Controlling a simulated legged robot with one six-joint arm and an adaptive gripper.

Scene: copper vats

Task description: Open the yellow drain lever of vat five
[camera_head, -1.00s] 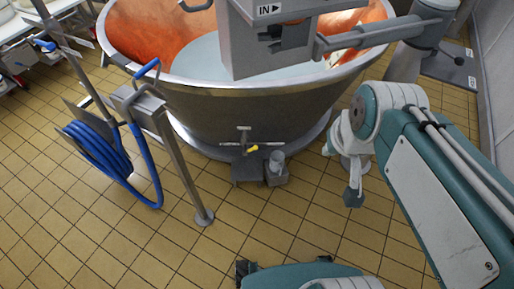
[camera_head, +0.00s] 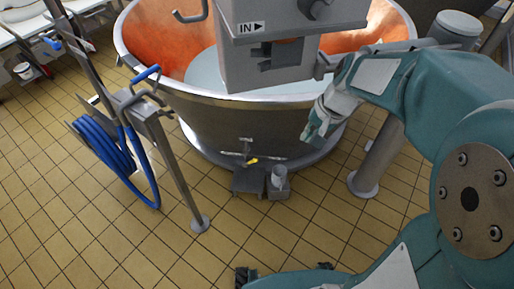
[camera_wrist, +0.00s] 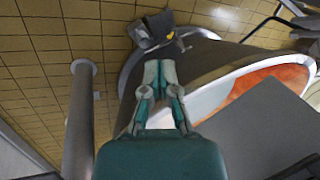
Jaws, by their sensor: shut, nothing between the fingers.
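The yellow drain lever (camera_head: 252,160) sits low on the front of the copper vat (camera_head: 225,125), above a grey floor box. In the wrist view the lever (camera_wrist: 186,47) is a small yellow spot near the top, beyond my fingertips. My gripper (camera_head: 307,138) is in front of the vat's right side, to the right of the lever and apart from it. Its fingers (camera_wrist: 159,64) are shut and empty in the wrist view. No number shows on the vat.
A grey control box (camera_head: 275,50) hangs over the vat's front rim. A hose stand (camera_head: 165,150) with a coiled blue hose (camera_head: 103,150) stands left. A metal post (camera_head: 375,165) stands right. The tiled floor (camera_head: 290,225) in front is mostly clear.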

